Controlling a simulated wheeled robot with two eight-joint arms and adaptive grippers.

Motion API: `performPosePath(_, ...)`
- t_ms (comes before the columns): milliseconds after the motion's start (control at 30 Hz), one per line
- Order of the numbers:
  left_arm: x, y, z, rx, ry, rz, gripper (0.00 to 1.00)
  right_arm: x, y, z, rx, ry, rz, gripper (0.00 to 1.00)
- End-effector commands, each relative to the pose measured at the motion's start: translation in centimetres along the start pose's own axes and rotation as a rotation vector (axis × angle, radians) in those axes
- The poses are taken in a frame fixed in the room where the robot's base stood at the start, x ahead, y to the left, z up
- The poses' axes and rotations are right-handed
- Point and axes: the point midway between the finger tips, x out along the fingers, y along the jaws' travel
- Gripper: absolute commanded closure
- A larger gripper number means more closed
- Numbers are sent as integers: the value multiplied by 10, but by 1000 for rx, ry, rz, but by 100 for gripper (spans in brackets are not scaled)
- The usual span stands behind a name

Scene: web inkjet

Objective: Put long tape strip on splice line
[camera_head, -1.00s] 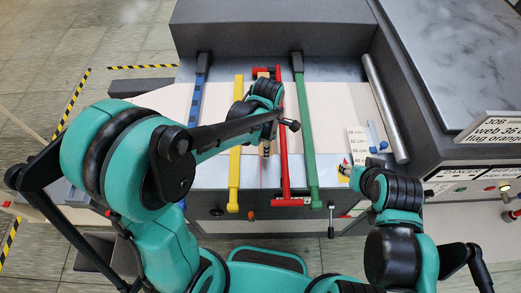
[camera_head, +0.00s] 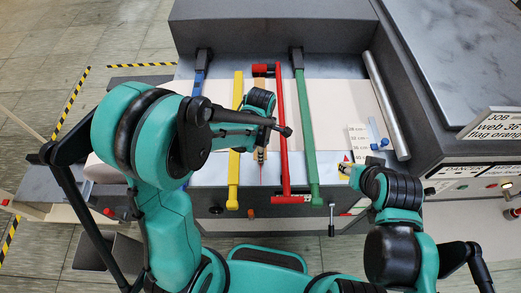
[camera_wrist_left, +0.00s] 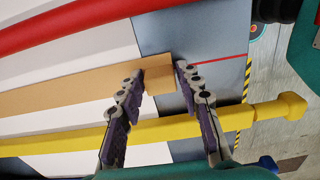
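A long tan strip (camera_wrist_left: 95,92), which looks like the tape strip, lies over the white web between the red and yellow bars. Its near end rests at the grey metal plate, in line with a thin red line (camera_wrist_left: 220,62). The red line also shows in the head view (camera_head: 261,175), just below the strip's end (camera_head: 259,156). My left gripper (camera_wrist_left: 163,72) is open, with its fingertips apart on either side of the strip's end. In the head view my left wrist covers part of the strip. My right gripper (camera_head: 346,171) is at the table's front right; its fingers are too small to read.
Blue (camera_head: 197,92), yellow (camera_head: 234,175), red (camera_head: 283,140) and green (camera_head: 305,130) bars cross the web. Length cards (camera_head: 357,139) and a blue tool (camera_head: 374,132) lie at right, beside a metal roller (camera_head: 388,105). A job sign (camera_head: 495,122) stands far right.

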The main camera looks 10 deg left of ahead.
Motion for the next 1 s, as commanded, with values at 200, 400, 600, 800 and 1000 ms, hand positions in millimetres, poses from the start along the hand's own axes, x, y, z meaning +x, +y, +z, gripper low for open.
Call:
performPosePath(200,-1,0,0,0,0,0,51,-1,0,-1,0,0,0,57)
performPosePath(400,-6,0,0,0,0,0,51,-5,0,-3,0,0,0,57)
performPosePath(600,-40,-1,0,0,0,0,51,-10,0,-7,0,0,0,57)
performPosePath(800,-85,0,0,0,0,0,51,-16,0,-11,0,0,0,57)
performPosePath(1000,-115,0,0,0,0,0,51,-18,0,-13,0,0,0,57)
